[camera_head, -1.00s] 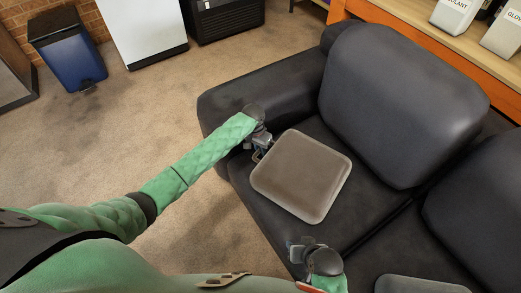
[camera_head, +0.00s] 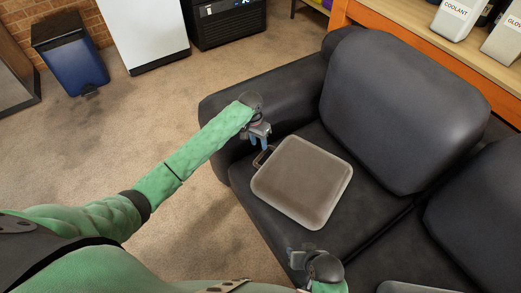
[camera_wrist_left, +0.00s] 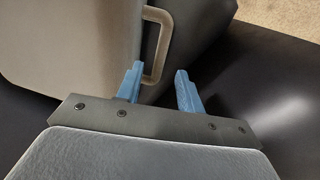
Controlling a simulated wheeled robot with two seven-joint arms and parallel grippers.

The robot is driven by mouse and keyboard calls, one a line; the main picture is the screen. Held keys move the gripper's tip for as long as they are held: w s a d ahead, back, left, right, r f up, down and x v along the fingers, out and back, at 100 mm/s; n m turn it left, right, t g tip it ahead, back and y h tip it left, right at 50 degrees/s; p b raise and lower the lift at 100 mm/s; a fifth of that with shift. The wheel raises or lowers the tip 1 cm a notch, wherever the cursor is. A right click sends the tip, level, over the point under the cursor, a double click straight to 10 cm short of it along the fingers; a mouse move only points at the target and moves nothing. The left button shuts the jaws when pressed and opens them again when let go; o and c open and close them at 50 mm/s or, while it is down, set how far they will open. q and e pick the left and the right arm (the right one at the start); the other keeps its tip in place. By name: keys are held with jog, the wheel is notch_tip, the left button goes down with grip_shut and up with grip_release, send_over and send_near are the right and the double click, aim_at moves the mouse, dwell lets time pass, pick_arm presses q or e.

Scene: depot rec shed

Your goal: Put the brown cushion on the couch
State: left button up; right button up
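The brown cushion (camera_head: 303,182), a grey-brown square pad with a loop handle (camera_head: 262,157) on its left side, lies flat on the seat of the black couch (camera_head: 240,110), near the left armrest. My left gripper (camera_head: 260,143) is just beside the handle, above the seat edge by the armrest. In the left wrist view its two blue fingers (camera_wrist_left: 160,68) are apart with nothing clamped between them. The cushion (camera_wrist_left: 65,45) and its handle (camera_wrist_left: 158,45) lie just beyond the tips. My right gripper (camera_head: 297,258) is over the front of the seat; its fingers are too unclear to read.
Another grey pad (camera_head: 415,288) shows at the bottom edge. Black back cushions (camera_head: 405,105) stand behind the seat. A wooden shelf with white containers (camera_head: 456,18) is behind the couch. A blue bin (camera_head: 75,62) stands far left; carpet between is clear.

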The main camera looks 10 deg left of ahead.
jog(key=shift+f, duration=0.15)
pick_arm(q)
jog(key=r, duration=0.4)
jog(key=shift+w+a, duration=0.15)
jog(key=shift+a, duration=0.15)
pick_arm(e)
jog(key=shift+w, duration=0.1)
